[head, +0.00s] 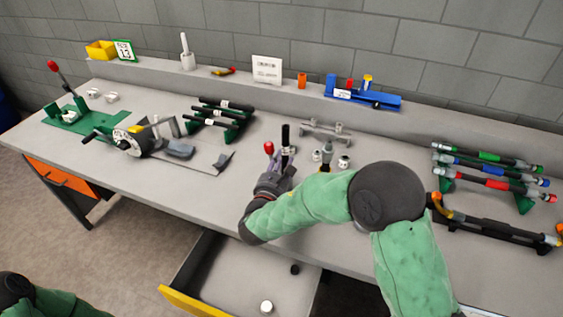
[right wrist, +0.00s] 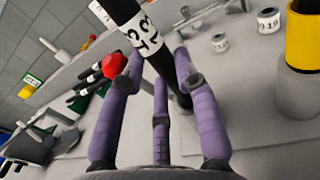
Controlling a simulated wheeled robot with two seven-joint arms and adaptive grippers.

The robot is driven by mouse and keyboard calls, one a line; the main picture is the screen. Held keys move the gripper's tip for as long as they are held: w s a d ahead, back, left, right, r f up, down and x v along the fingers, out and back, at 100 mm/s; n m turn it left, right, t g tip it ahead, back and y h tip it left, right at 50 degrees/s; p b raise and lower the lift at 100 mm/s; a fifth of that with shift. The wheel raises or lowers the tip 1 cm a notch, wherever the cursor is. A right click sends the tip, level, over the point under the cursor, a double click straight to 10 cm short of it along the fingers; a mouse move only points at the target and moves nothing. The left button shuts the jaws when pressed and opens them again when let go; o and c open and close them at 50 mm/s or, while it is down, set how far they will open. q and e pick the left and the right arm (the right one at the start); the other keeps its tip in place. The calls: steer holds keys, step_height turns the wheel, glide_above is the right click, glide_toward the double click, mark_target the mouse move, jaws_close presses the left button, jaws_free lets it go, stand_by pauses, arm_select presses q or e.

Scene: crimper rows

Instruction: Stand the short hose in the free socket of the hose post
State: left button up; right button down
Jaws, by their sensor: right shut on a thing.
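My right gripper (head: 279,176) is shut on the short hose (head: 286,137), a black tube with a white printed label near its upper part. In the head view the hose stands roughly upright above the bench. In the right wrist view the hose (right wrist: 148,38) passes tilted between the purple fingers (right wrist: 160,85), its lower end dark beyond them. A yellow-banded upright part (right wrist: 305,45) on a grey base stands right of the gripper. I cannot tell for certain which part is the hose post, and its free socket is not clearly visible. My left gripper is out of view.
A red-knobbed lever (head: 269,147) is close left of the hose. White-labelled rings (head: 344,161) lie to the right. Racks of black hoses (head: 220,115) and coloured hoses (head: 490,170) stand on the bench. An open drawer (head: 230,270) is below the front edge.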

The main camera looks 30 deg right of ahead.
steer(key=shift+f, duration=1.4)
steer(key=c, duration=0.8)
jaws_free()
steer(key=shift+c, duration=0.2)
steer(key=shift+f, duration=0.1)
steer(key=shift+f, duration=0.15)
steer(key=shift+s+a, duration=0.1)
steer(key=shift+a, duration=0.05)
glide_toward(283, 168)
steer(key=shift+s+a+r, duration=0.2)
steer(key=shift+s+a, duration=0.3)
steer(key=shift+a, duration=0.05)
steer(key=shift+s+a+r, duration=0.2)
steer(key=shift+s+a, duration=0.3)
steer(key=shift+a, duration=0.05)
